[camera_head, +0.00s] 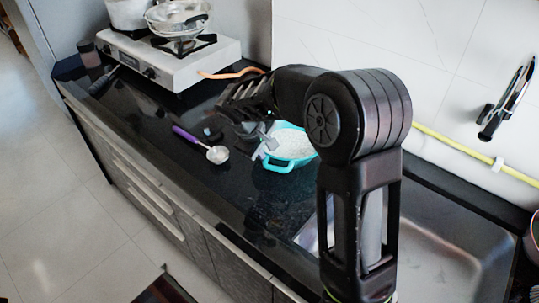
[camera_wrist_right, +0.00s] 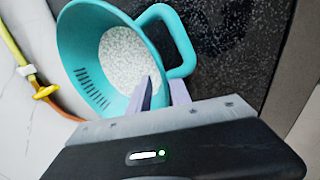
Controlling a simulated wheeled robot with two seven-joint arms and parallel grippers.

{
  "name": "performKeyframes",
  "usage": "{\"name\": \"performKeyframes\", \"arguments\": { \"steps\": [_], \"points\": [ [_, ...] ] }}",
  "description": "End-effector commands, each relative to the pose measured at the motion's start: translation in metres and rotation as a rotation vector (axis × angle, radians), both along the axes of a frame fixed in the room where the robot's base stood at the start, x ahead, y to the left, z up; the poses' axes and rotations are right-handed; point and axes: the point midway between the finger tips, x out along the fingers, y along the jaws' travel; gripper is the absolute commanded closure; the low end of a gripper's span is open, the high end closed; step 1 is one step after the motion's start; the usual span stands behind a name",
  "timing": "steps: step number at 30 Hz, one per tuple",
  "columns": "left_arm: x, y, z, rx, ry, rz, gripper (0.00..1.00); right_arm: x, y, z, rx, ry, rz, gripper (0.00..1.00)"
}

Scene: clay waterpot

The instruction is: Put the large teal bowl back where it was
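The large teal bowl (camera_head: 288,148) is over the dark counter, right of the purple-handled ladle. It holds white grains, and its handle faces the front. In the right wrist view the bowl (camera_wrist_right: 86,62) has slots in its wall and a loop handle on the right. My right gripper (camera_head: 265,146) is at the bowl's left side. In the wrist view its two fingers (camera_wrist_right: 164,92) are close together, one on each side of the bowl's rim beside the handle, and appear closed on it. I cannot tell whether the bowl touches the counter. My left gripper is not in view.
A ladle with a purple handle (camera_head: 186,135) lies left of the bowl. A white gas stove (camera_head: 170,66) with a pot (camera_head: 128,14) and a glass bowl (camera_head: 178,18) stands at the back. A sink (camera_head: 425,250) is at the right. The front counter is clear.

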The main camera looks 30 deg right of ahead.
Motion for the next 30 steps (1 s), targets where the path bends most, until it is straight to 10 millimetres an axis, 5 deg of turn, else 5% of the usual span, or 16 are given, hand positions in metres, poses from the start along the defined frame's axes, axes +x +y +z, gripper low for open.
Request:
{"name": "performKeyframes", "arguments": {
  "steps": [12, 30],
  "points": [
    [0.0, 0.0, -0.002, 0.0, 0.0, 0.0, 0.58, -0.011, 0.033, 0.071, 0.001, -0.003, 0.001, 0.76],
    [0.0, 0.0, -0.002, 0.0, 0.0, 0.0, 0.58, -0.013, 0.036, 0.079, 0.0, 0.0, 0.0, 0.76]
  ]
}}
